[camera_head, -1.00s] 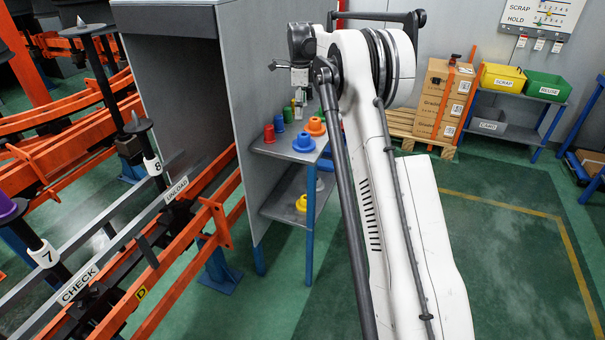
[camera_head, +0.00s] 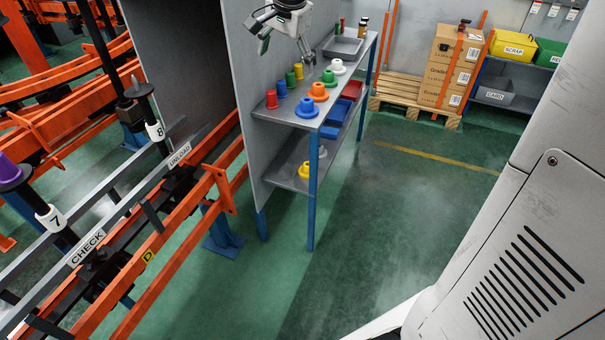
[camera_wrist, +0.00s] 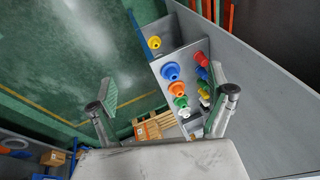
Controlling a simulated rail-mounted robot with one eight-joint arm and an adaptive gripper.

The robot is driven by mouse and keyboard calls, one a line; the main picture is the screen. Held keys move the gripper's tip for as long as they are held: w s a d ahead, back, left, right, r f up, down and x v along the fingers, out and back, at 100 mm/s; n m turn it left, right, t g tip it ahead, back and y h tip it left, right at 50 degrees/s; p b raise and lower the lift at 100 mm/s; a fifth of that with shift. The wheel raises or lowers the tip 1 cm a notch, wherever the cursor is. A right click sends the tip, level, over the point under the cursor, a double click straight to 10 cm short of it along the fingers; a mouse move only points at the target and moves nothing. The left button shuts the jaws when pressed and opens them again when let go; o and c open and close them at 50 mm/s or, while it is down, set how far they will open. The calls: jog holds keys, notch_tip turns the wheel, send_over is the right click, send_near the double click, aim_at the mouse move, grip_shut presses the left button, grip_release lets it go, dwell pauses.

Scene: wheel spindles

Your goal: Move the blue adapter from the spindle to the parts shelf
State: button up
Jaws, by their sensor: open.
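A blue stepped adapter (camera_head: 306,108) stands upright on the top board of the parts shelf (camera_head: 284,114), at its near end beside an orange adapter (camera_head: 318,92). It also shows in the wrist view (camera_wrist: 171,71). My gripper (camera_head: 286,54) is open and empty, above the shelf near the grey panel. In the wrist view, its fingers (camera_wrist: 163,90) are spread, with the shelf below and between them. Spindle 7 (camera_head: 30,190) carries a purple adapter (camera_head: 9,170). Spindle 8 (camera_head: 144,108) shows only dark parts, with no blue adapter visible on it.
Green (camera_head: 328,77) and white (camera_head: 338,66) adapters stand behind the orange one. Small coloured cylinders, including a red one (camera_head: 271,98), line the panel side. A yellow adapter (camera_head: 305,170) is on the lower board. A grey panel (camera_head: 240,90) separates the shelf from orange rails (camera_head: 190,230).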

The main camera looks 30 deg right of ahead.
jog(key=s+a+f+n+t, duration=0.1)
jog(key=s+a+f+n, duration=0.1)
jog(key=s, duration=0.6)
jog(key=s+a+f+n+t, duration=0.1)
jog(key=s+a+f+n, duration=0.2)
jog(key=s, duration=0.6)
jog(key=s+a+f+n+t, duration=0.1)
jog(key=s+a+f+n, duration=0.2)
jog(key=s, duration=0.6)
notch_tip(320, 180, down, 2)
jog(key=n, duration=0.3)
jog(key=shift+s+a+f+n+y, duration=0.2)
jog(key=shift+n+y, duration=0.1)
jog(key=shift+n, duration=0.1)
